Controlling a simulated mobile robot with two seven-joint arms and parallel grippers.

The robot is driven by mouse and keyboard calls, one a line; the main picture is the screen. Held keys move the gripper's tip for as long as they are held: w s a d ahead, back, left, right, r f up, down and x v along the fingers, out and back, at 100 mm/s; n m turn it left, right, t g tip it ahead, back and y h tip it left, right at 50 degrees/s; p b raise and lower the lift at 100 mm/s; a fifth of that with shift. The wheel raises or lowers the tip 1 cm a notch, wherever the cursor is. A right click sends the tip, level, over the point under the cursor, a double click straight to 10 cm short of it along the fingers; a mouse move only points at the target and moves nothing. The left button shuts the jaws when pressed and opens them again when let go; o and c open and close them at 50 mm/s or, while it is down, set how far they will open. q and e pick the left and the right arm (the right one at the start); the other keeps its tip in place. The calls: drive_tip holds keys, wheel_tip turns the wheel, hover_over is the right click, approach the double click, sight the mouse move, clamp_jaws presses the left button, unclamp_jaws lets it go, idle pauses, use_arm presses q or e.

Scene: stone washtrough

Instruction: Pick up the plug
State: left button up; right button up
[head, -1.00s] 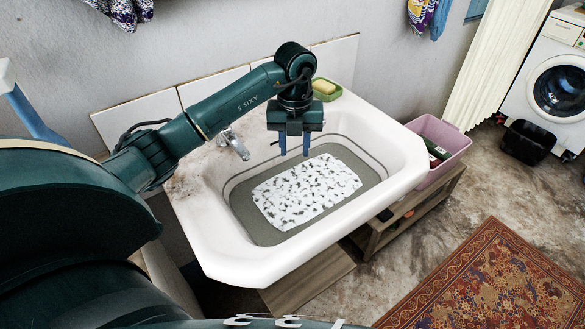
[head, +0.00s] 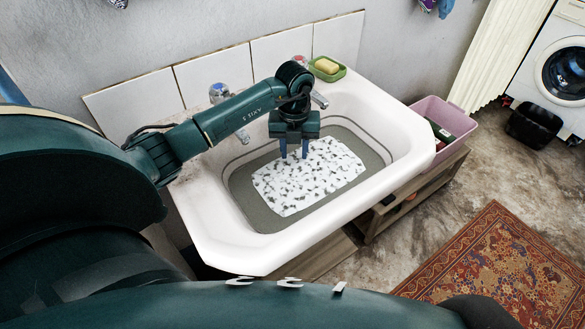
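No plug can be made out; the grey water and a white speckled patch on it (head: 310,175) hide the bottom of the basin. The white washtrough (head: 215,245) stands against the wall. My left gripper (head: 294,155) points down over the far part of the basin, at the far edge of the speckled patch. Its two blue fingers are apart with nothing seen between them. I cannot tell whether the fingertips touch the water. My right gripper is out of view.
Taps (head: 219,93) stand at the back of the trough, partly behind my arm. A green soap dish (head: 328,74) with yellow soap sits on the back right rim. A pink bin (head: 447,128) stands to the right. A patterned rug (head: 480,255) lies on the floor.

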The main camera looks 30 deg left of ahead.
sight(293, 161)
use_arm(q)
drive_tip(key=f, duration=0.4)
drive_tip(key=shift+a, duration=0.2)
drive_tip(key=shift+r, duration=0.1)
drive_tip(key=shift+c, duration=0.3)
clamp_jaws()
